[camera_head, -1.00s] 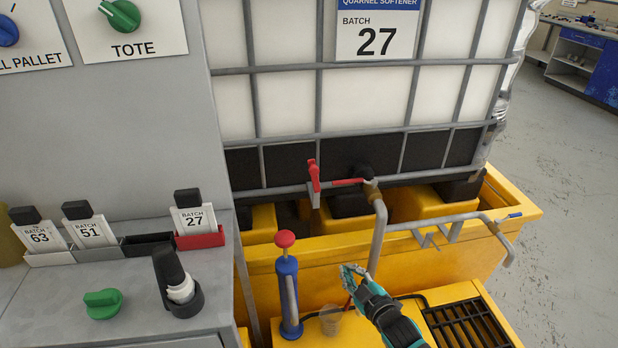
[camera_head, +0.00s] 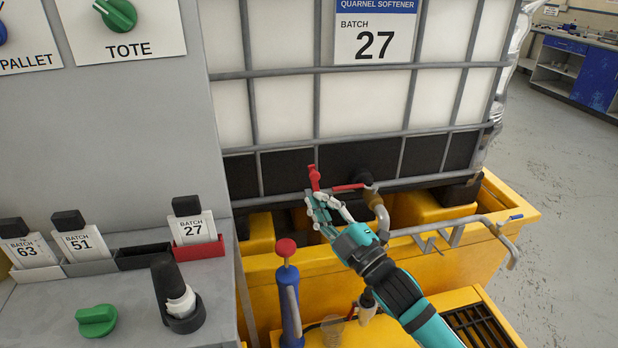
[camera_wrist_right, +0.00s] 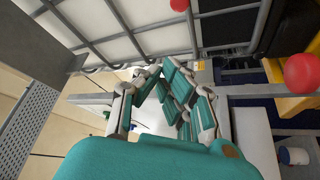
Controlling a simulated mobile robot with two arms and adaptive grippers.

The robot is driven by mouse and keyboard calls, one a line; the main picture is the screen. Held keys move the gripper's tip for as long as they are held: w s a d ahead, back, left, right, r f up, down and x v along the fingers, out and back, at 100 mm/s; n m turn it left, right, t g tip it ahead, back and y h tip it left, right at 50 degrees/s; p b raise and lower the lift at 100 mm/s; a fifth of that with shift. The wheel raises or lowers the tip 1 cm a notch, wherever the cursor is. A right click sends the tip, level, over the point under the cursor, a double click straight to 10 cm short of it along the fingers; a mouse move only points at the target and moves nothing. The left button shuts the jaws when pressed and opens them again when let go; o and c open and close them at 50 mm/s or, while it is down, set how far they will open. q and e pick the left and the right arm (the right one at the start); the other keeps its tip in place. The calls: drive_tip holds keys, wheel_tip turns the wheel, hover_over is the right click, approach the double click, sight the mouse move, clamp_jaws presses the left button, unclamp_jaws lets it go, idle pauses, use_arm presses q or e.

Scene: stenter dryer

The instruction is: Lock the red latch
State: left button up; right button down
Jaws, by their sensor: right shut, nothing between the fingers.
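The red latch (camera_head: 314,178) is a small upright red piece on the front of the caged white tank, low on its frame. A red handle (camera_head: 348,187) runs right from near it to the pipe valve. My right gripper (camera_head: 316,200) is shut and empty, its fingertips just below the latch and overlapping its lower part; I cannot tell whether they touch. The right wrist view shows the gripper's closed fingers (camera_wrist_right: 160,72) and a red piece at the top edge, too cropped to identify. My left gripper is not in view.
A blue pump with a red knob (camera_head: 286,247) stands left of my forearm. A grey bent pipe (camera_head: 470,222) lies to the right over the yellow tray (camera_head: 510,213). A grey console (camera_head: 130,290) with batch cards fills the left.

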drive_tip(key=w+a+p, duration=0.2)
drive_tip(key=w, duration=0.6)
drive_tip(key=shift+w+a+r, duration=0.15)
drive_tip(key=shift+w, duration=0.15)
